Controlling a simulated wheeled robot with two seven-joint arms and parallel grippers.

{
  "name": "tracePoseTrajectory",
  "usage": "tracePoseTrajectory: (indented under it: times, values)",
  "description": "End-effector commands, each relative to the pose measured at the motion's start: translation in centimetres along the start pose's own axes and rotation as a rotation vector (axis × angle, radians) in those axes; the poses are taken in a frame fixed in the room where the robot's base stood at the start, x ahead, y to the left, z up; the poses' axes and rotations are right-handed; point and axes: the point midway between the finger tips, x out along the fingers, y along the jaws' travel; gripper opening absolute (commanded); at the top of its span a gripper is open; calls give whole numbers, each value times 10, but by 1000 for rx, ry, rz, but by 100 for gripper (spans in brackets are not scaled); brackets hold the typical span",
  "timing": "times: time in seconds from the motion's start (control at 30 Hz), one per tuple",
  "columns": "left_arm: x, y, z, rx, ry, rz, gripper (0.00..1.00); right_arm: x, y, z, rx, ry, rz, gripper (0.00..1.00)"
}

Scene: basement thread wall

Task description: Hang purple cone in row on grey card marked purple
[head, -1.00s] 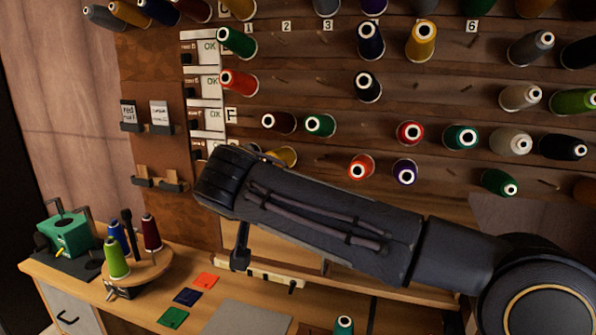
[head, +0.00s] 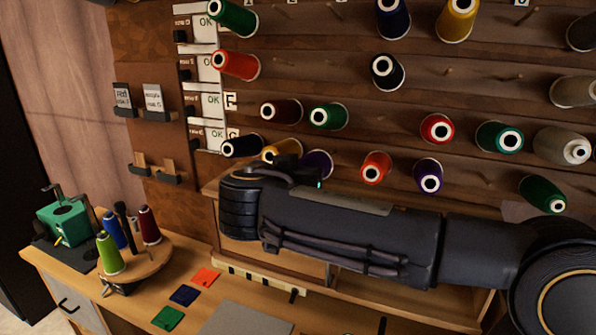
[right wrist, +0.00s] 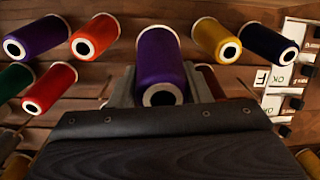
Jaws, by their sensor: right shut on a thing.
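The held purple cone (head: 317,162) shows in the head view between a gold cone (head: 282,150) and an orange-red cone (head: 375,167) in the lowest visible peg row. My right gripper (head: 300,172) is shut on it, largely hidden by its own arm. In the right wrist view the purple cone (right wrist: 160,65) sits between both fingers, its hollow end facing the camera. I cannot tell whether a peg is inside it. A second purple cone (head: 429,175) hangs right of the orange-red one. A pale card (head: 152,98) seems to read purple; its print is barely legible. My left gripper is out of view.
Another card (head: 123,97) seems to read red. Several cones hang on nearby pegs, including a green cone (head: 327,116) above.

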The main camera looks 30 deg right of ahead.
Motion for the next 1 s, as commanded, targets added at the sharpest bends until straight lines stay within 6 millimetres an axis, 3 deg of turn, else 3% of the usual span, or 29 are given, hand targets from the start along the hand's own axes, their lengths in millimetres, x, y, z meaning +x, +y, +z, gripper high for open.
tracePoseTrajectory:
  times: [0.7,0.8,1.0]
  values:
    - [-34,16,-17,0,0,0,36,72,4,-6,-1,-2,2,13]
    - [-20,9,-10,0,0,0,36,84,4,1,2,0,1,13]
    - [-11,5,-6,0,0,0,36,99,4,-2,3,1,0,13]
